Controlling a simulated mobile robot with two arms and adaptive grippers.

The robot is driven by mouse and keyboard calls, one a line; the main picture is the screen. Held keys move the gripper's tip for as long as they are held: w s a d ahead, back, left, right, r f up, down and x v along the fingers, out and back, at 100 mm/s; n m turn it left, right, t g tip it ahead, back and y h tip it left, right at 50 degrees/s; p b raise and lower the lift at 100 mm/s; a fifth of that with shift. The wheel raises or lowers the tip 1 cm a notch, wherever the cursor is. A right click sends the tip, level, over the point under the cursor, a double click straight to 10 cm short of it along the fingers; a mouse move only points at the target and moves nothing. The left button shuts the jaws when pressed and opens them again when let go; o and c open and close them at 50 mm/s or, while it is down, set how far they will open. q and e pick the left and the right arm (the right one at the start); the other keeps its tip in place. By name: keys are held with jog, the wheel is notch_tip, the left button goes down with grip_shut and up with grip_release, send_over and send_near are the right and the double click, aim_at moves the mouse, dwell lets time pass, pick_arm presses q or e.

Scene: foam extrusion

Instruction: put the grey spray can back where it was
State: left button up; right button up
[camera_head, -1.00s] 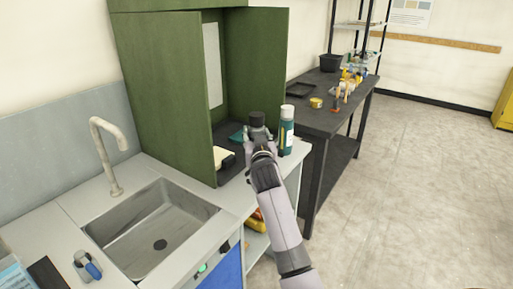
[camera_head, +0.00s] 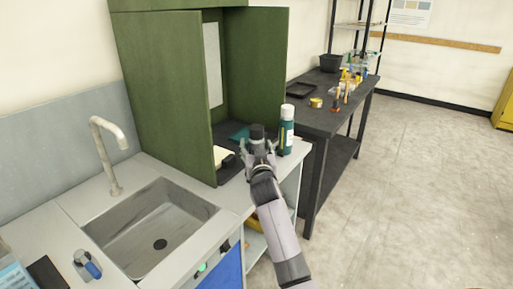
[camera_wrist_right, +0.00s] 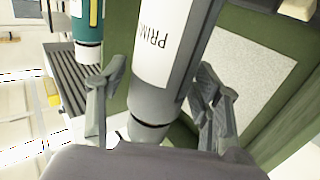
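The can's base is hidden in the head view. My left gripper is out of view.
A teal can with a white cap (camera_head: 287,130) stands close right of the grey can. The green cabinet (camera_head: 165,100) rises behind and left. A sink (camera_head: 155,225) is nearer. A dark table (camera_head: 325,118) with tools stands beyond.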

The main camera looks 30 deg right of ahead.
jog(key=shift+r, duration=0.15)
jog(key=v, duration=1.2)
jog(key=shift+b, duration=0.35)
